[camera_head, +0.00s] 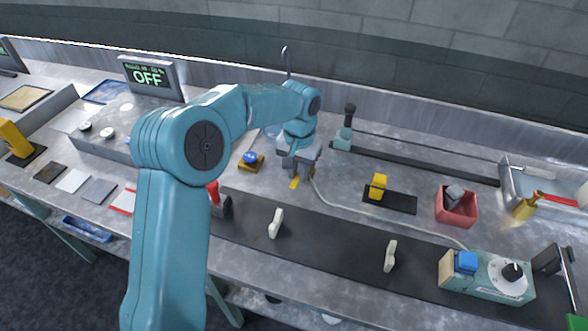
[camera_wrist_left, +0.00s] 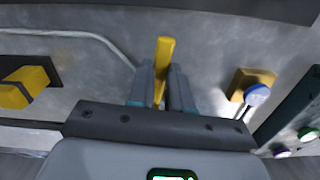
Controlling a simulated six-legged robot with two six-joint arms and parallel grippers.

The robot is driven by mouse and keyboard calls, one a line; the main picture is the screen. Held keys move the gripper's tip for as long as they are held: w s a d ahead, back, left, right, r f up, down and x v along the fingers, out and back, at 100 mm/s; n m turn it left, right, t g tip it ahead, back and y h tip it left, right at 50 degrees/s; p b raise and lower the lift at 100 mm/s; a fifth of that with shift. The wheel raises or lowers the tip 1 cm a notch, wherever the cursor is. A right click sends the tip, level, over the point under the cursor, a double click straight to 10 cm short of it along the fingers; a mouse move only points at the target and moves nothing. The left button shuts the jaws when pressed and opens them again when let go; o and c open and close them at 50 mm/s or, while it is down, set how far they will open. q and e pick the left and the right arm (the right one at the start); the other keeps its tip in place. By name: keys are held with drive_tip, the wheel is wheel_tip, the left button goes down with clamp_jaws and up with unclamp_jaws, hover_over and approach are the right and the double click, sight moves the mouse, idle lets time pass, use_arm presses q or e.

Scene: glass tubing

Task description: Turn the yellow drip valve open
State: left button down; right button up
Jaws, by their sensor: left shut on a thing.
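The yellow drip valve (camera_head: 294,183) shows as a small yellow piece just under my left gripper (camera_head: 300,166) in the head view. In the left wrist view the yellow lever (camera_wrist_left: 165,48) stands between the two fingers of my left gripper (camera_wrist_left: 161,88), which are shut on it. The lever sticks out past the fingertips and points nearly straight up in that picture. The rest of the valve is hidden by the gripper. My right gripper is not in view.
A pale hose (camera_head: 345,210) runs from near the gripper to a teal machine (camera_head: 487,278). A blue knob on a yellow base (camera_head: 250,162) is close on the left. A yellow block (camera_head: 377,186) and a red bin (camera_head: 456,206) stand right. A display (camera_head: 150,77) reads OFF.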

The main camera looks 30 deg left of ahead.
use_arm(q)
drive_tip(key=shift+w+d+r+n, duration=0.3)
drive_tip(key=shift+w+r+n, duration=0.1)
drive_tip(key=shift+n, duration=0.3)
drive_tip(key=c, duration=1.2)
unclamp_jaws()
drive_tip(key=shift+o, duration=0.8)
drive_tip(key=shift+s+d, duration=0.2)
drive_tip(key=shift+f, duration=0.15)
drive_tip(key=shift+a, duration=0.15)
drive_tip(key=shift+r, duration=0.25)
wheel_tip(320, 180, up, 16)
drive_tip(key=p, duration=0.1)
